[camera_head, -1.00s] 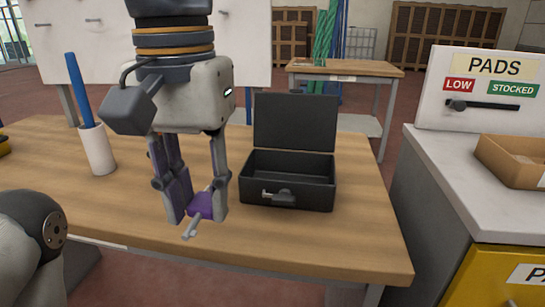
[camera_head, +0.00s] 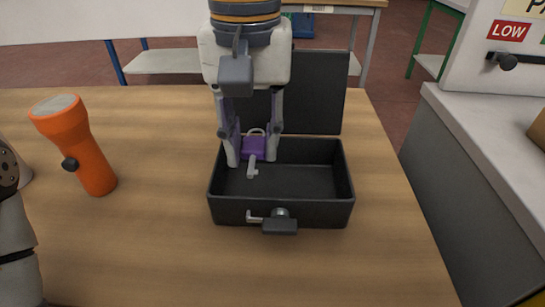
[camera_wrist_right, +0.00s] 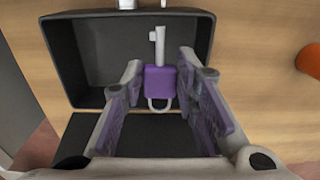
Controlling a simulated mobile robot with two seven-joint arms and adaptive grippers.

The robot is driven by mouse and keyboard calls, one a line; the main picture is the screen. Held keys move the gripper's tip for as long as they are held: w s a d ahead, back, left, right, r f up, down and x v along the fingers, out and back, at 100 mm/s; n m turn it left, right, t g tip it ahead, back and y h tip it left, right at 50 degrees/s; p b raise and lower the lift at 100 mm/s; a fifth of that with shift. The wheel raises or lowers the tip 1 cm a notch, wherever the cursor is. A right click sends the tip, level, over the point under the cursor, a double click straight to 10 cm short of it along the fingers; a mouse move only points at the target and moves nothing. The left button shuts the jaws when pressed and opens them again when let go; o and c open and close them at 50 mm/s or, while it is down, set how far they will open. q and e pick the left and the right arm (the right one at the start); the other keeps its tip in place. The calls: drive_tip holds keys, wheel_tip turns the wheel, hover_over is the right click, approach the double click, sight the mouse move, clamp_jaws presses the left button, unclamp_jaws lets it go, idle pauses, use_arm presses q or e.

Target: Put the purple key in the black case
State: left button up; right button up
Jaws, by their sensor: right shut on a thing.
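The purple key (camera_head: 254,148) has a purple head, a pale metal shaft and a wire loop. My right gripper (camera_head: 253,161) is shut on its head, with one finger on each side. In the head view it is over the left back part of the open black case (camera_head: 245,212); the case's lid stands up behind. The right wrist view shows the key (camera_wrist_right: 159,85) between the fingers, shaft pointing to the case's front, over the dark interior. Whether the key touches the case floor is unclear. Part of my left arm shows at the left edge; its gripper is out of view.
An orange flashlight (camera_head: 80,145) stands on the wooden table (camera_head: 140,250) left of the case. The case front carries a metal latch with a dark tab (camera_head: 279,226). A grey-topped cabinet (camera_head: 470,140) stands to the right. The table's front is clear.

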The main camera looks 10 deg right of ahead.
sight(280, 192)
drive_tip(key=d+f, duration=0.1)
drive_tip(key=f, duration=0.1)
drive_tip(key=d+f, duration=0.1)
drive_tip(key=f, duration=0.2)
drive_tip(key=d+f, duration=0.2)
drive_tip(key=shift+w+f, duration=0.15)
drive_tip(key=shift+f, duration=0.35)
drive_tip(key=shift+a, duration=0.1)
drive_tip(key=o, duration=0.9)
drive_tip(key=shift+f, duration=0.1)
drive_tip(key=shift+o, duration=0.2)
wheel_tip(280, 192, up, 12)
